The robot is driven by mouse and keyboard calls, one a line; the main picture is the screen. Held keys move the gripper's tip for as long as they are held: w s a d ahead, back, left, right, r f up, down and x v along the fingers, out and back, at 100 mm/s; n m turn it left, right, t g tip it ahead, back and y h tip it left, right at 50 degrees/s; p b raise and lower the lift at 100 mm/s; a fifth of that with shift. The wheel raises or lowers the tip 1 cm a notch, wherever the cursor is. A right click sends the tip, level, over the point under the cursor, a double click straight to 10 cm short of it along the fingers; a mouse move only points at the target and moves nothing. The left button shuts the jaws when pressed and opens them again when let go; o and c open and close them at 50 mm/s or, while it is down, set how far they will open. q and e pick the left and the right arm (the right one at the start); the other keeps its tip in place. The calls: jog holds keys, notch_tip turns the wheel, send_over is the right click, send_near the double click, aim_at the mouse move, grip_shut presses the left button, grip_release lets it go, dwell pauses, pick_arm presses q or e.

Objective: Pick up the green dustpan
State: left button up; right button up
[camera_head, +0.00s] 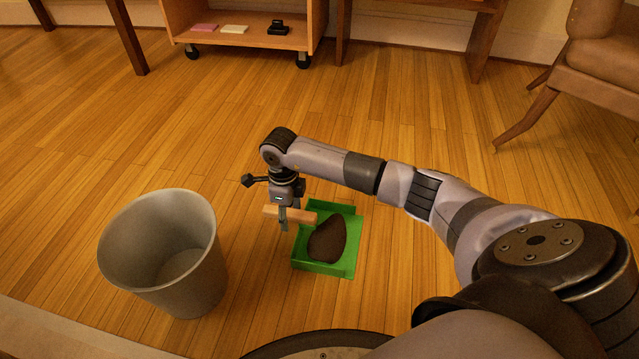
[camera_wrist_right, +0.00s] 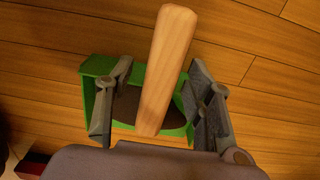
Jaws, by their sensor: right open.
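The green dustpan (camera_head: 325,268) lies on the wooden floor near the middle of the head view, with its pale wooden handle (camera_head: 300,215) pointing left. A dark brown lump (camera_head: 327,240) lies in its pan. My right gripper (camera_head: 284,222) points down at the handle. In the right wrist view the handle (camera_wrist_right: 170,50) runs between the two spread fingers of the right gripper (camera_wrist_right: 160,75), with gaps beside it. The green pan (camera_wrist_right: 95,68) shows behind them. My left gripper is not in view.
A grey bin (camera_head: 160,250) stands on the floor to the left of the dustpan. A wheeled wooden shelf (camera_head: 245,38) with small items stands at the back, and a brown chair (camera_head: 600,70) is at the right. The floor between them is clear.

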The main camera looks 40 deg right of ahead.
jog(key=shift+f, duration=0.15)
jog(key=shift+c, duration=0.2)
grip_shut()
dwell(0.6)
dwell(0.5)
